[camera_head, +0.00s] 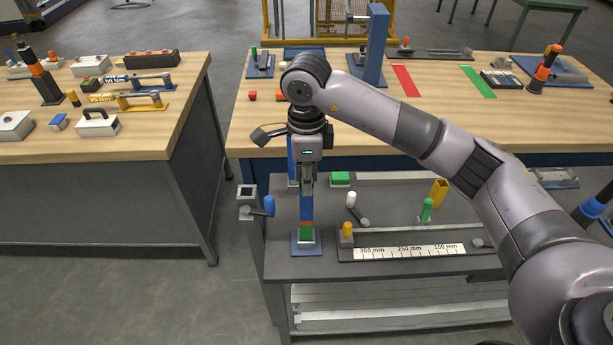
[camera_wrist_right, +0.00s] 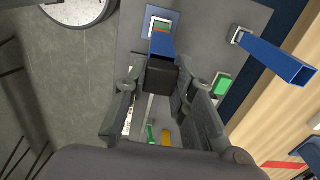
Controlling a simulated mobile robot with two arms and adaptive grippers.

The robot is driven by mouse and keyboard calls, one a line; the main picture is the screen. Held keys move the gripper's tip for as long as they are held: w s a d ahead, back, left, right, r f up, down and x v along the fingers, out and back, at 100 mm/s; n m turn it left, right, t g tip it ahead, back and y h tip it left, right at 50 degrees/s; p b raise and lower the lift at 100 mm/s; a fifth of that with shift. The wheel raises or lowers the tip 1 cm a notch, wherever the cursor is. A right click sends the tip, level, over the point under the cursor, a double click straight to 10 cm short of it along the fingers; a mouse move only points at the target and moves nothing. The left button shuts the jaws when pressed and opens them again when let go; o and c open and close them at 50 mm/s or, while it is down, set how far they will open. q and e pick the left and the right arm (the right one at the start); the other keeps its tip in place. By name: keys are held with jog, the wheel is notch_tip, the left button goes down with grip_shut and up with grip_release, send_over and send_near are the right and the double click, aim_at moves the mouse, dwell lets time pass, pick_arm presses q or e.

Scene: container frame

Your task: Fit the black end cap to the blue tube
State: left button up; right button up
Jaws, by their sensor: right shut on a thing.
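The blue tube (camera_head: 307,208) stands upright in a blue-based stand (camera_head: 306,248) on the grey lower shelf, with orange and green bands at its foot. It also shows in the wrist view (camera_wrist_right: 163,46). My right gripper (camera_head: 307,188) points down directly above it. In the wrist view, its fingers (camera_wrist_right: 157,88) are shut on the black end cap (camera_wrist_right: 160,76), a dark square piece. The cap lines up with the tube's upper end; I cannot tell whether it is seated. My left gripper is not in view.
A second blue tube (camera_wrist_right: 275,56) stands close by, towards the bench. A grey square post (camera_head: 246,192), a blue-handled lever (camera_head: 269,205) and a ruler fixture (camera_head: 410,252) are near. The wooden bench (camera_head: 240,135) rises behind the shelf.

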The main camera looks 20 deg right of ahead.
jog(key=shift+f+b, duration=0.3)
jog(key=shift+f, duration=0.05)
jog(key=o, duration=0.9)
jog(key=shift+o, duration=0.3)
jog(key=o, duration=0.5)
jog(key=shift+r, duration=0.15)
jog(key=shift+r+p, duration=1.6)
jog(key=shift+r, duration=1.85)
